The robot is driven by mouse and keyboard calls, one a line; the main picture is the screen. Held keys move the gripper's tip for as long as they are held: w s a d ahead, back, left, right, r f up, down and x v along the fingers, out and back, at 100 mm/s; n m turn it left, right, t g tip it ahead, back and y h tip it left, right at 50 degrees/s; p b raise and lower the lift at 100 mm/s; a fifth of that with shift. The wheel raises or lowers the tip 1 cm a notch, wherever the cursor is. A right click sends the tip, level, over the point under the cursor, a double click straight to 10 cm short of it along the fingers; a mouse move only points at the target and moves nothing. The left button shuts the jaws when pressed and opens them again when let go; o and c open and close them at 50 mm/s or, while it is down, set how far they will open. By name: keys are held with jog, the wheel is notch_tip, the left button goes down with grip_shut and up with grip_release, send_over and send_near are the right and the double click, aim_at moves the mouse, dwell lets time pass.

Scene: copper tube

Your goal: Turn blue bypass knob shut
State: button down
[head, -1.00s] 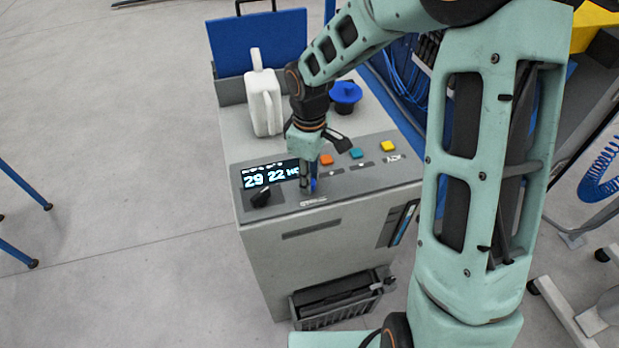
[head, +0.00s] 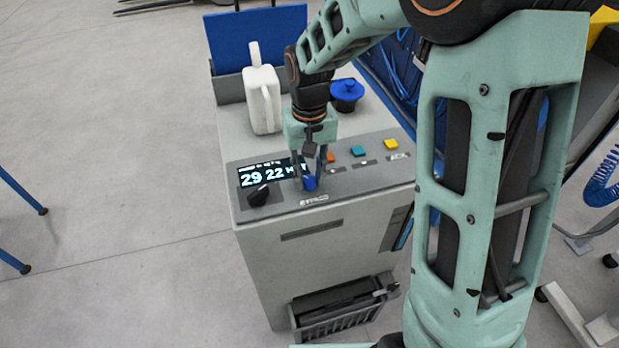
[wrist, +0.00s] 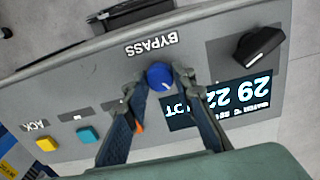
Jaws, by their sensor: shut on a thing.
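The blue bypass knob (head: 309,183) sits on the sloped control panel, right of the lit display (head: 268,174). In the wrist view the blue knob (wrist: 160,76) lies beside the printed word BYPASS, with a pale mark on its face. My gripper (head: 310,178) points down at the panel. In the wrist view my gripper (wrist: 161,80) has one fingertip on each side of the knob and is shut on it. The fingertips hide the knob's sides.
A black knob (head: 258,195) is left of the bypass knob. Orange, teal (head: 358,151) and yellow (head: 390,144) buttons are to the right. A white jug (head: 262,98) and a blue-lidded pot (head: 346,95) stand on the cabinet top behind.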

aim_at(309, 179)
jog(key=m+b, duration=0.1)
jog(key=m, duration=0.5)
jog(key=shift+m, duration=0.3)
dwell(0.4)
jog(key=c, duration=1.6)
grip_release()
notch_tip(309, 179, up, 12)
